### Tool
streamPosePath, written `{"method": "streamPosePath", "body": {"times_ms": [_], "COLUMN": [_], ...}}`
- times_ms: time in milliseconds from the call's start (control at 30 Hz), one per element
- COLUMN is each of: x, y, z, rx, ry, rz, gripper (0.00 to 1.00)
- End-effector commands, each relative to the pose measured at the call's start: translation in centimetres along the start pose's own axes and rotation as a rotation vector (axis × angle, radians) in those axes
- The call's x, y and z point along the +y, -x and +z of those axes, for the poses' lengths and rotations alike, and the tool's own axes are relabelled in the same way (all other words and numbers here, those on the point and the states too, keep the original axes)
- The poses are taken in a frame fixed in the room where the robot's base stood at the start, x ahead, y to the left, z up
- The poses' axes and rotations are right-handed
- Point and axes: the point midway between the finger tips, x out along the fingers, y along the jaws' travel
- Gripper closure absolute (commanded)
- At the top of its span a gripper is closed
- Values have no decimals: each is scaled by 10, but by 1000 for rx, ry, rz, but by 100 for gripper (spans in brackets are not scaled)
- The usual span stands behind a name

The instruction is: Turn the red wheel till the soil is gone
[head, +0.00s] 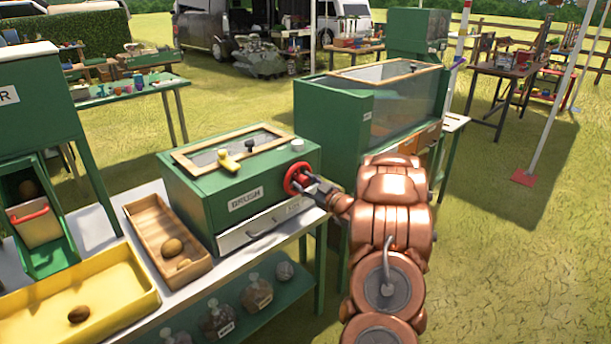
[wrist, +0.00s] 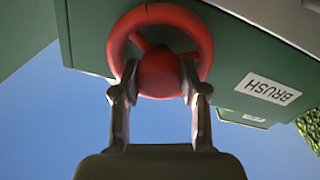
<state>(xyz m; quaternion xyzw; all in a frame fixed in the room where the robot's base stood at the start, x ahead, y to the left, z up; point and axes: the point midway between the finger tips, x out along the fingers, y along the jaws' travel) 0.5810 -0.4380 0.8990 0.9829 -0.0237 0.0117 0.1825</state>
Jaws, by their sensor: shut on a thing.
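My gripper (wrist: 158,80) is shut on the wheel's hub, one finger on each side. In the head view my gripper (head: 312,188) reaches the wheel from the right. A framed window (head: 230,150) is in the box's top, but I cannot make out any soil through it.
A wooden tray (head: 148,218) with brown lumps stands left of the box, and a yellow tray (head: 143,300) with one lump is at lower left. A larger green case (head: 325,125) stands behind. Bagged items (head: 257,292) sit on the lower shelf.

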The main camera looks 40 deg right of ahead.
Motion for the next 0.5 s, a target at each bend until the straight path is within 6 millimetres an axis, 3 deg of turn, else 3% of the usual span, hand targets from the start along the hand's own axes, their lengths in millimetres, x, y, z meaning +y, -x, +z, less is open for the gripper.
{"method": "streamPosePath", "body": {"times_ms": [33,500], "x": [3,3], "y": [-2,-2], "z": [-8,-7], "rx": [5,-3], "ry": [-40,-377], "rz": [3,9], "gripper": [92,92]}}
